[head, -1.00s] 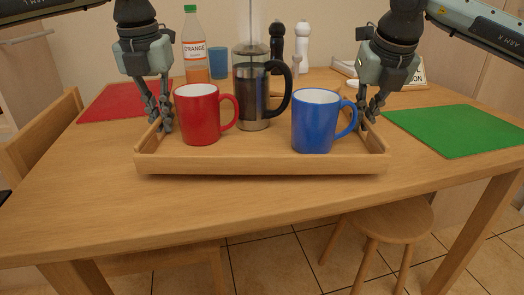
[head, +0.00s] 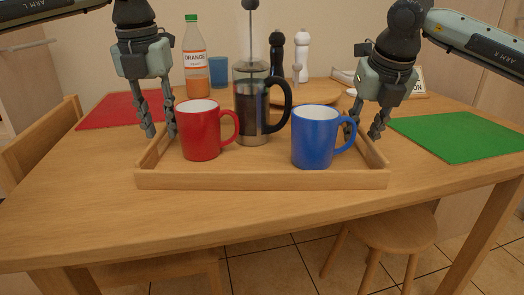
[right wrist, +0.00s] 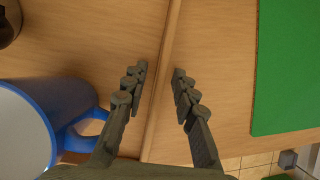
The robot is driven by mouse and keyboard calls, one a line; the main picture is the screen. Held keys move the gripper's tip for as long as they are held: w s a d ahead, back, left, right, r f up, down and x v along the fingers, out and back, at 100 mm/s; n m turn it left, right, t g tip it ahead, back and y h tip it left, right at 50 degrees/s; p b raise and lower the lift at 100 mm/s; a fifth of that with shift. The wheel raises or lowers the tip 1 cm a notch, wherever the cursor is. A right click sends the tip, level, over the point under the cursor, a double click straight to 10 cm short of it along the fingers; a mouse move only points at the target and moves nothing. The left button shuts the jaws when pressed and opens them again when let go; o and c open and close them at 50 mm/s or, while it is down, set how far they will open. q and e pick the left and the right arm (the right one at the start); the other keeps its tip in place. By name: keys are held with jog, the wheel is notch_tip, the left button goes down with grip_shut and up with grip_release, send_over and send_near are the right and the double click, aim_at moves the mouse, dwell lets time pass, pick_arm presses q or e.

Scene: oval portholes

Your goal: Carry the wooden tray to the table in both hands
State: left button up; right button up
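The wooden tray (head: 262,180) rests on the table (head: 240,222). It bears a red mug (head: 200,132), a blue mug (head: 314,138) and a French press (head: 250,105), all upright. My left gripper (head: 159,130) is open, one finger on each side of the tray's left wall. My right gripper (head: 364,132) is open at the right wall. The right wrist view shows its fingers (right wrist: 160,82) apart, with the tray's rim (right wrist: 162,68) between them and a gap on each side. The blue mug (right wrist: 60,110) is close to the inner finger there.
A red mat (head: 118,108) lies at the left and a green mat (head: 455,136) at the right. Behind the tray are an orange bottle (head: 195,70), a blue cup (head: 219,72), two mills (head: 302,55) and a round board (head: 310,92). The table's front strip is clear.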

jog(key=shift+r, duration=0.1)
pick_arm(q)
notch_tip(320, 180, up, 10)
jog(key=s, duration=0.1)
jog(key=shift+s+f, duration=0.15)
jog(key=shift+s, duration=0.1)
pick_arm(e)
jog(key=v, duration=1.2)
